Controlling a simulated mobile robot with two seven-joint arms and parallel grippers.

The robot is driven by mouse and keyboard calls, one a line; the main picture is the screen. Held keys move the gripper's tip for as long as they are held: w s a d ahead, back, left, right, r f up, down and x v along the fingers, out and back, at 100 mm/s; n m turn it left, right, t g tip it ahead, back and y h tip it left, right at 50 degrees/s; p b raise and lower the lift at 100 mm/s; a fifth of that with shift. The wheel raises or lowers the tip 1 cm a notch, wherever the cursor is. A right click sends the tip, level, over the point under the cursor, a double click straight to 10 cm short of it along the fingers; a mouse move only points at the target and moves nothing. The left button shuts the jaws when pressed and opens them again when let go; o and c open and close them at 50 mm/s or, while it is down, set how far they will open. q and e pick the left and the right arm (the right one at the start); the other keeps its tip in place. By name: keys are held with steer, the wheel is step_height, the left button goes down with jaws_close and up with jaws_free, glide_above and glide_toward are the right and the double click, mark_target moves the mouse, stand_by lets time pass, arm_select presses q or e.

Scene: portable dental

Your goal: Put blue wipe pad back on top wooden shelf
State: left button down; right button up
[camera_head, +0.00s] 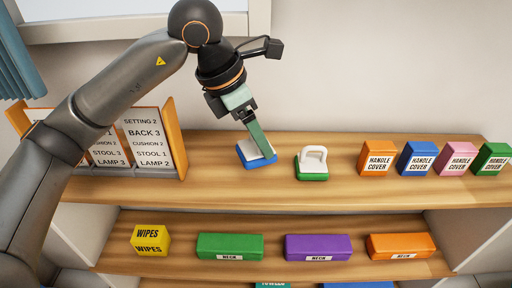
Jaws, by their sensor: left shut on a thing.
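The blue wipe pad (250,154) has a blue base and a pale top, and sits at the surface of the top wooden shelf (230,190), left of the middle. I cannot tell whether its whole base touches the board. My left gripper (265,150) comes down from above with its green fingers at the pad and is shut on it. The fingers hide part of the pad's top and its handle. My right gripper is not in view.
A green pad with a white handle (312,163) stands close right of the blue one. Several handle cover boxes (378,158) line the right. A wooden card holder (175,140) stands left, behind my arm. The lower shelf holds a yellow wipes box (150,240) and neck boxes (230,246).

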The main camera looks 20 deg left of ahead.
mark_target(252, 141)
arm_select(q)
steer(key=shift+w+a+f, duration=0.25)
steer(key=shift+w+f, duration=0.35)
steer(key=shift+f, duration=0.2)
steer(key=shift+w+f, duration=0.15)
steer(key=shift+f, duration=1.55)
steer(key=shift+f, duration=0.15)
steer(key=shift+c, duration=0.2)
jaws_free()
steer(key=shift+r, duration=0.35)
steer(key=v, duration=1.1)
steer(key=shift+a+r, duration=0.2)
steer(key=shift+r, duration=0.1)
